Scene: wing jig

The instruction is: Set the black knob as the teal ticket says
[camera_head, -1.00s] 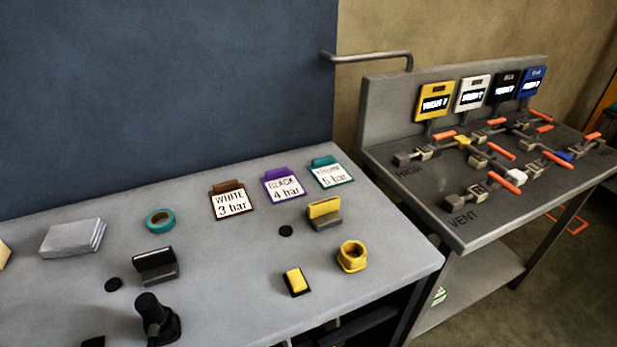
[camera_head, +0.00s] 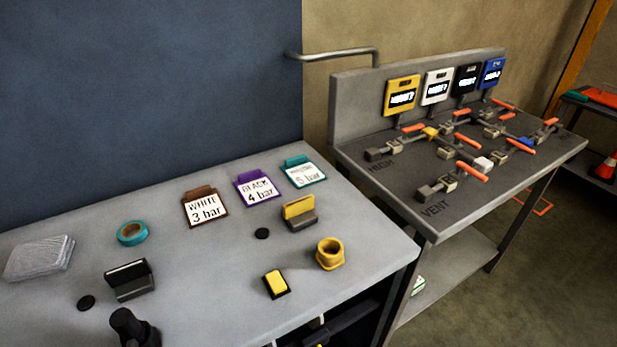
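The teal ticket (camera_head: 303,171) lies on the grey bench; its upper line is too small to read, and its lower line looks like 5 or 6 bar. A purple ticket (camera_head: 257,188) beside it reads BLACK, 4 bar. A brown ticket (camera_head: 204,207) reads WHITE, 3 bar. On the valve stand, a black display tag (camera_head: 467,80) stands between white and blue ones; its text is unclear. I cannot clearly make out a black knob; a black upright object (camera_head: 130,326) is cut off at the bottom edge. Neither gripper is in view.
The bench (camera_head: 215,265) also holds teal tape (camera_head: 132,233), a yellow ring fitting (camera_head: 330,254), a yellow-topped block (camera_head: 299,213) and a grey stack (camera_head: 39,258). The valve stand (camera_head: 440,219) with several orange handles stands to the right. A traffic cone (camera_head: 606,167) shows at far right.

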